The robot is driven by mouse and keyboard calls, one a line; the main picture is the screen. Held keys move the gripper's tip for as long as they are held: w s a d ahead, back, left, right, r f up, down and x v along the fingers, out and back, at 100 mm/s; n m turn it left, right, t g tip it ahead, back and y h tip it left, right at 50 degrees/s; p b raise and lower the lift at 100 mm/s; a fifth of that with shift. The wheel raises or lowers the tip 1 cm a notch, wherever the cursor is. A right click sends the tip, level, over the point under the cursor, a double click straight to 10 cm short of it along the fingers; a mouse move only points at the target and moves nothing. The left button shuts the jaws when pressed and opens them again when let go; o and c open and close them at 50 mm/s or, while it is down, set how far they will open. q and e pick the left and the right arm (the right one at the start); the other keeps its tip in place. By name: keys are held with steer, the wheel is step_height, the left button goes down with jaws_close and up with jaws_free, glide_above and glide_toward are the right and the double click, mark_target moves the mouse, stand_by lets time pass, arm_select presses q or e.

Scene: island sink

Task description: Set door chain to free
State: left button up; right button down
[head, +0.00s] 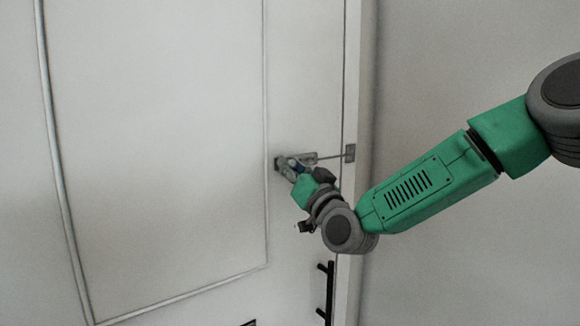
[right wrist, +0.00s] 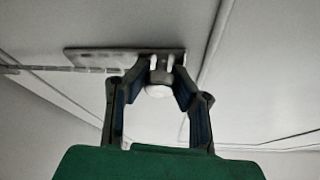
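The door chain (head: 327,157) runs level between a metal track plate on the white door and a small bracket (head: 350,153) on the frame. The track plate (right wrist: 100,58) shows larger in the right wrist view, with the chain coming in from its left. My right gripper (head: 285,168) is at the track plate. In the right wrist view its two fingers reach either side of the chain's end piece (right wrist: 161,66), with a clear gap between the finger pads. A pale rounded part shows in that gap. Whether the tips touch the end piece is unclear. My left gripper is not in view.
The white door (head: 160,130) looks closed, with raised panel trim. A black vertical handle (head: 327,292) is below the chain, near the door's edge. The pale wall (head: 455,60) to the right is bare behind my right arm.

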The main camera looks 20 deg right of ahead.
steer(key=w+d, duration=0.1)
steer(key=d, duration=0.1)
steer(key=w+d+b, duration=0.1)
steer(key=d, duration=0.2)
steer(key=w+d+b, duration=0.1)
steer(key=d, duration=0.2)
steer(key=shift+d, duration=0.2)
steer(key=shift+a+r, duration=0.1)
steer(key=shift+a, duration=0.15)
steer(key=c, duration=1.3)
jaws_free()
steer(key=shift+d, duration=0.4)
steer(key=shift+s+d+f, duration=0.1)
steer(key=shift+s+f, duration=0.15)
steer(key=shift+s, duration=0.05)
glide_toward(315, 154)
steer(key=v, duration=0.5)
steer(key=shift+d, duration=0.15)
